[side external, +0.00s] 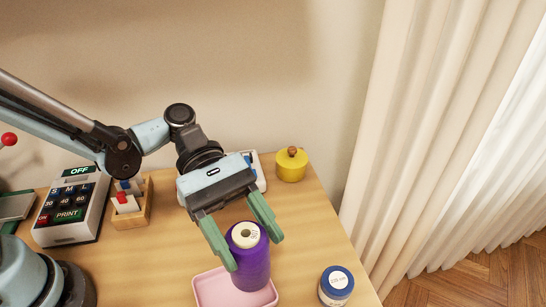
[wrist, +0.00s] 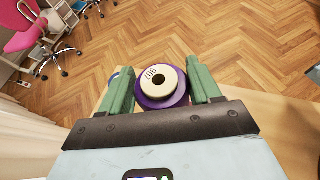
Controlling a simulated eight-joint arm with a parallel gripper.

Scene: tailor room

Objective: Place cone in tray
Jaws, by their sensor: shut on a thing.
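The cone is a purple thread cone (side external: 251,262) with a cream core at its top. It looks upright between the green fingers of my gripper (side external: 247,247) in the side view. In the wrist view the cone (wrist: 161,86) shows from above, with my gripper's fingers (wrist: 163,92) on either side of it. My gripper is shut on the cone. The pink tray (side external: 212,289) lies below and behind the cone in the side view, partly hidden by it. I cannot tell whether the cone touches the tray floor.
A blue jar with a white lid (side external: 336,285) stands right of the tray near the table edge. A yellow pot (side external: 291,164) stands at the back. A label printer (side external: 71,207) and a wooden holder (side external: 131,205) are at the left. Bare table (side external: 310,230) lies between pot and jar.

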